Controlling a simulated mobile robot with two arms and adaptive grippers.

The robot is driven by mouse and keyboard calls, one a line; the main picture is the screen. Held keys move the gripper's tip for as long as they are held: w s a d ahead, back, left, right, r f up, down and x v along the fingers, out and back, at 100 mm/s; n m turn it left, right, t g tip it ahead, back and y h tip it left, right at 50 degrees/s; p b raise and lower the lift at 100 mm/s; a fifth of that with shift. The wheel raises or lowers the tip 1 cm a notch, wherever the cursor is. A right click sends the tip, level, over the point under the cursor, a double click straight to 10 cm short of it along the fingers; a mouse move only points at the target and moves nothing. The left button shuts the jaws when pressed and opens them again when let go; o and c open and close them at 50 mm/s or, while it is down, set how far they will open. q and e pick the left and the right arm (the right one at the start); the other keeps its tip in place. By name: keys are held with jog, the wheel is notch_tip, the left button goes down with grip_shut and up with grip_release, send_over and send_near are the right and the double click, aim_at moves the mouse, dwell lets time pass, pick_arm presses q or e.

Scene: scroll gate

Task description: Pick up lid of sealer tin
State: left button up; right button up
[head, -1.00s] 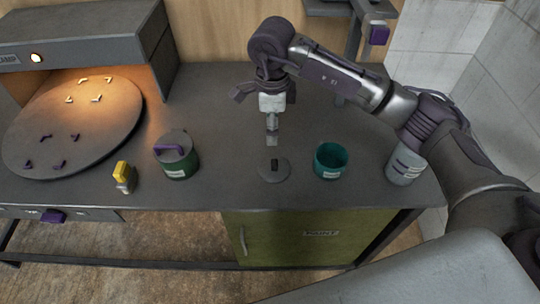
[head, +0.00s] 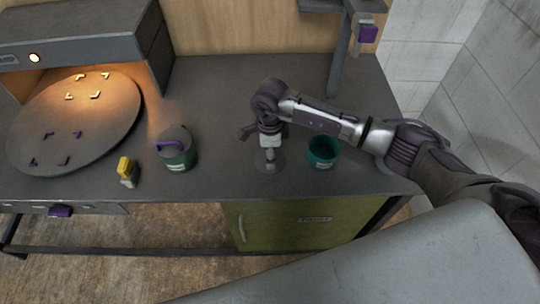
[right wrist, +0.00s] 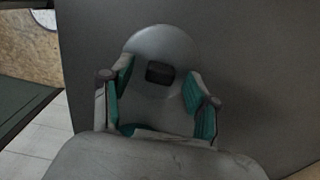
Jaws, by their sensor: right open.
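A flat grey lid (head: 281,163) with a dark knob lies on the bench, left of an open teal tin (head: 323,153). A dark green tin (head: 177,154) with a lid and purple handle stands further left. The tins' labels are too small to read. My right gripper (head: 269,160) points down over the loose lid and partly hides it. In the right wrist view the open fingers with teal pads stand on either side of the dark knob (right wrist: 160,73), with the grey lid (right wrist: 163,43) behind it. Contact cannot be told. My left gripper is not in view.
A large round turntable (head: 75,125) under a lamp hood (head: 80,40) fills the bench's left. A small yellow-topped item (head: 127,172) stands near the front edge. A post (head: 343,75) rises at the back right. The bench behind the tins is clear.

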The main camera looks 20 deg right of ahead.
jog(key=c, duration=1.1)
jog(key=shift+c, duration=0.2)
jog(key=shift+r, duration=0.1)
